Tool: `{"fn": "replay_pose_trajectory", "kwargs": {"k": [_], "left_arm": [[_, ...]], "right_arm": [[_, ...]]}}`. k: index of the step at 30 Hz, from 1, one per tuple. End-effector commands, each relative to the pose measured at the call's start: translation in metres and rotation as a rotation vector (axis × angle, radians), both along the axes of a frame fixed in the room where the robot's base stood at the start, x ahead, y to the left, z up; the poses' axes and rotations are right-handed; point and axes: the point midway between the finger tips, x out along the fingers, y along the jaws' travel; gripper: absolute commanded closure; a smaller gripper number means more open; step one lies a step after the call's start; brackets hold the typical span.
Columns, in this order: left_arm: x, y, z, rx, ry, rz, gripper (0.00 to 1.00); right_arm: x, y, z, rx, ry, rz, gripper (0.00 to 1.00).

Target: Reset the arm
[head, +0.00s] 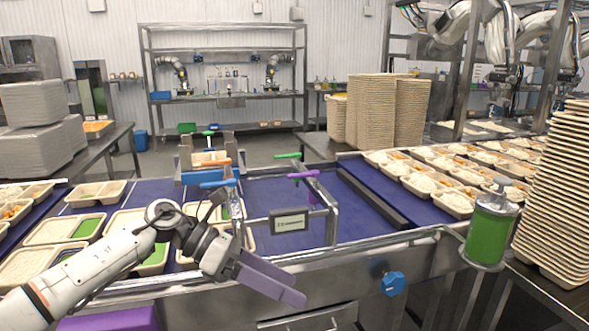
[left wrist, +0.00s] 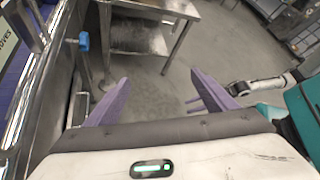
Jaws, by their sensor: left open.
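My left arm reaches in from the left in the head view, and its gripper (head: 285,282) with purple fingers points down and right in front of the conveyor's metal front. In the left wrist view the left gripper (left wrist: 160,90) is open, its two purple fingers wide apart with only grey floor between them. It holds nothing. At the right of the left wrist view, part of my right arm shows, with small purple finger parts (left wrist: 196,104) mostly hidden behind a left finger. Their opening cannot be made out. The head view does not show the right gripper.
The blue conveyor (head: 345,215) carries rice trays at right and compartment trays at left. A metal frame with a small display (head: 290,222) stands close behind the left gripper. A green canister (head: 491,232) and tall tray stacks (head: 560,200) are at right. A blue knob (head: 393,284) juts from the front.

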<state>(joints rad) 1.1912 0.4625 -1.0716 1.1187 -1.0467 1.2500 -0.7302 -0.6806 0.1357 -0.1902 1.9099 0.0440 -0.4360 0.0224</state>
Motion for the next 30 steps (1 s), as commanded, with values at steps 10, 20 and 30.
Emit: {"fn": "replay_pose_trajectory", "kwargs": {"k": [10, 20, 30], "left_arm": [[-0.035, -0.076, -0.024, -0.711, 0.701, 0.433, 0.22], [-0.043, 0.006, -0.134, -1.199, 1.518, 1.071, 0.22], [-0.178, 0.115, -0.307, 1.400, -2.095, -1.716, 0.22]], "right_arm": [[-0.003, 0.000, -0.002, 0.000, 0.007, 0.001, 0.69], [-0.004, 0.000, -0.002, 0.000, 0.007, 0.001, 0.69], [-0.004, 0.000, -0.002, 0.000, 0.007, 0.001, 0.69]]}}
